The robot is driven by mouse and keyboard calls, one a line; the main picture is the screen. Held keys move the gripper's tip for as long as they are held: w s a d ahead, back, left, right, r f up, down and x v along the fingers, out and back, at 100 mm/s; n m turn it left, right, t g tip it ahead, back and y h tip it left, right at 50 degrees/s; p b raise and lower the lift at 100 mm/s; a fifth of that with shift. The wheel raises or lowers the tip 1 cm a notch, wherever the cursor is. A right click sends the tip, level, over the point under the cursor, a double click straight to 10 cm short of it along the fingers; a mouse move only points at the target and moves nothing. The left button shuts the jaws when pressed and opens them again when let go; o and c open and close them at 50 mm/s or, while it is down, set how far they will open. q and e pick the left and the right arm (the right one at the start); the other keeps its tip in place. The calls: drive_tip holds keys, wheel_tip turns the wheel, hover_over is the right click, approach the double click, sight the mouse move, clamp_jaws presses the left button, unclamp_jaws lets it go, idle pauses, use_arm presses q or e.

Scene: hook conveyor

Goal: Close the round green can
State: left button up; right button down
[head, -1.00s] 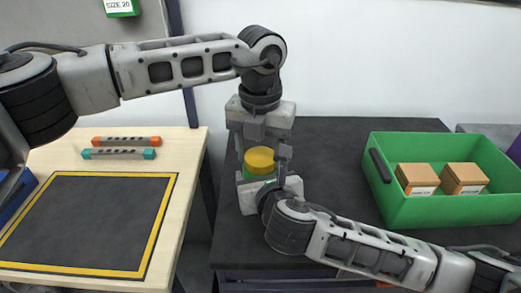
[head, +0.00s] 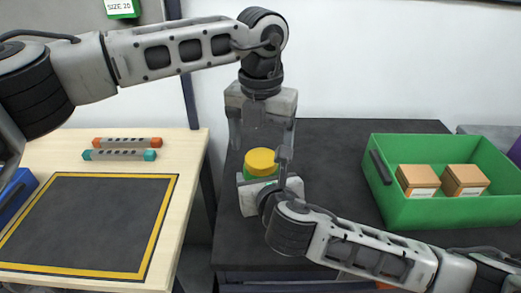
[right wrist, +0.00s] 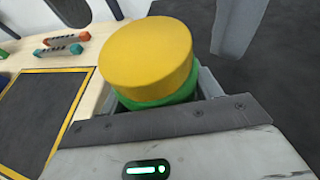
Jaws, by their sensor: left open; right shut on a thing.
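The round green can (head: 249,174) stands at the left part of the dark table, with a yellow lid (head: 261,161) on top. In the right wrist view the lid (right wrist: 147,58) covers the top and a strip of the green can (right wrist: 165,98) shows below it. I cannot tell whether the lid is fully seated. My right gripper (head: 263,177) is shut on the can's body, low down. My left gripper (head: 262,139) is open and empty, pointing down just above the lid, its fingers apart on both sides.
A green crate (head: 440,212) with two brown boxes (head: 419,178) stands on the right of the dark table (head: 345,150). A wooden table (head: 175,165) on the left bears a black mat with a yellow border (head: 85,225) and two small bars (head: 125,154).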

sight(247, 176)
use_arm(q)
drive_tip(key=shift+r, duration=0.9)
drive_tip(key=shift+c, duration=0.5)
wheel_tip(247, 176, up, 3)
drive_tip(key=n, duration=0.3)
drive_tip(key=shift+r+n, duration=0.2)
drive_tip(key=shift+n, duration=0.2)
drive_tip(key=shift+f, duration=4)
